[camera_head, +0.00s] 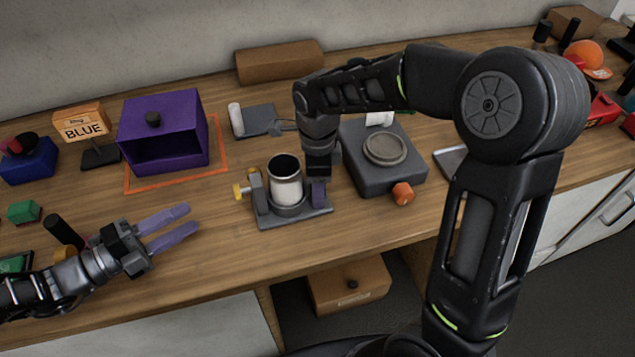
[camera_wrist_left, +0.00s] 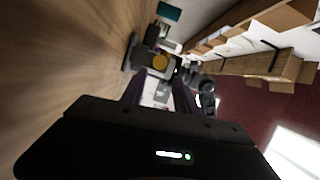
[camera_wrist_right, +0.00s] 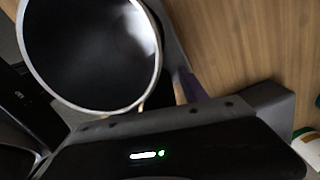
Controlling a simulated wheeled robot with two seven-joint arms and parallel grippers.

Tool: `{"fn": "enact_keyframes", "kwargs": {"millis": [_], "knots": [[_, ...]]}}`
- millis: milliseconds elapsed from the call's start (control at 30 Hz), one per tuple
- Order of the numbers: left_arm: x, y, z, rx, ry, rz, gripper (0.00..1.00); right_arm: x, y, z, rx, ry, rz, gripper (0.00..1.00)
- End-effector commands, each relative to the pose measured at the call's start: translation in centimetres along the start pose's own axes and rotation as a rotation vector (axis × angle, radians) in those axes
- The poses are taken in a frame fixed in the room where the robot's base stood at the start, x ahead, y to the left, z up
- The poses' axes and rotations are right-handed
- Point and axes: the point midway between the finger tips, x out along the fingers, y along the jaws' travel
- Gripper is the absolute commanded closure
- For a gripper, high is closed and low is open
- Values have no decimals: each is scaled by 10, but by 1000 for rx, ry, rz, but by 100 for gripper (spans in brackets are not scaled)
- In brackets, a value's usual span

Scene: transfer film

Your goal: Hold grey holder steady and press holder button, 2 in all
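The grey holder (camera_head: 296,215) stands on the bench and holds an upright metal cup (camera_head: 287,186) with a dark open mouth. A yellow button (camera_head: 240,191) sticks out of the holder's left side; it also shows in the left wrist view (camera_wrist_left: 160,61). My left gripper (camera_head: 173,228) is open and empty, left of the holder and apart from it, its purple fingers pointing toward the button side. My right gripper (camera_head: 318,192) is down at the holder's right side, close beside the cup (camera_wrist_right: 90,50). Its fingers are partly hidden, so its grip is unclear.
A purple open box (camera_head: 163,130) stands on an orange-framed area behind my left gripper. A grey device with a round lid (camera_head: 384,150) and an orange knob (camera_head: 402,193) stands right of the holder. Bare bench lies between my left gripper and the holder.

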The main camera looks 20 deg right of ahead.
Motion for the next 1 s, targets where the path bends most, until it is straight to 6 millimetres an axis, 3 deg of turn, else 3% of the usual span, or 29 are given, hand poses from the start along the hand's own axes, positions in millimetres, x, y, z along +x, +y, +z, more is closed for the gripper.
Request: {"fn": "enact_keyframes", "kwargs": {"millis": [600,833,1000], "knots": [[0,0,0,0,0,0,64,0,0,0,0,0,0,100],[0,0,0,0,0,0,64,0,0,0,0,0,0,100],[0,0,0,0,0,0,78,0,0,0,0,0,0,100]]}}
